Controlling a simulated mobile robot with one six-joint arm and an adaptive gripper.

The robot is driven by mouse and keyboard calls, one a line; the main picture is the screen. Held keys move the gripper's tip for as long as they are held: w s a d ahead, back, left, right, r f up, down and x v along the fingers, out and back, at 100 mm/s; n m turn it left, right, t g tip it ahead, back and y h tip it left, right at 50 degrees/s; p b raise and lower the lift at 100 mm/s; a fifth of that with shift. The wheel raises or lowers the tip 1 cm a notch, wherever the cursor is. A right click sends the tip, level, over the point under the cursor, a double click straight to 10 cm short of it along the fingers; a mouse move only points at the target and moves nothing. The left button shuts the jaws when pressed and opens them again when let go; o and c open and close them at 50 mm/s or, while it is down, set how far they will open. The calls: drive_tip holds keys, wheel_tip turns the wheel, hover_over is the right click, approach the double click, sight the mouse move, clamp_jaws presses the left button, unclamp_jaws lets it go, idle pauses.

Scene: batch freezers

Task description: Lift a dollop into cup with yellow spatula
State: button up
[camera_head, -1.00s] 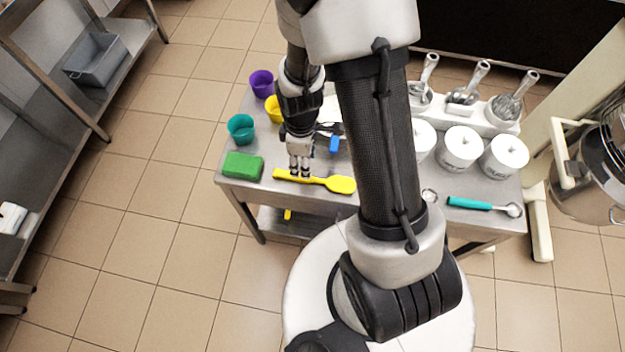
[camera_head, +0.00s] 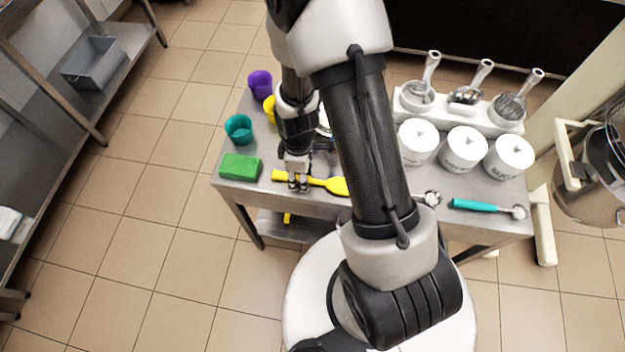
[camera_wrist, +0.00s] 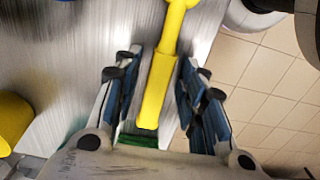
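The yellow spatula (camera_head: 330,184) lies flat near the front edge of the metal table. My gripper (camera_head: 298,182) is over its handle, pointing down. In the wrist view the spatula handle (camera_wrist: 158,88) runs between the two spread fingers of my gripper (camera_wrist: 160,90), with gaps showing on both sides. A purple cup (camera_head: 259,83), a yellow cup (camera_head: 269,108) and a teal cup (camera_head: 239,130) stand on the left side of the table. The yellow cup is partly hidden by my arm; it also shows at the left of the wrist view (camera_wrist: 12,122).
A green sponge (camera_head: 240,167) lies left of the spatula. White labelled tubs (camera_head: 463,150) and a white holder with metal tools (camera_head: 460,112) stand on the right. A teal-handled scoop (camera_head: 475,205) lies at the front right. My arm hides the table's middle.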

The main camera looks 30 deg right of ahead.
clamp_jaws()
idle(0.4)
wheel_tip(320, 180, up, 20)
drive_tip(key=p, duration=0.6)
drive_tip(key=shift+p, duration=0.3)
drive_tip(key=shift+c, duration=2.3)
unclamp_jaws()
clamp_jaws()
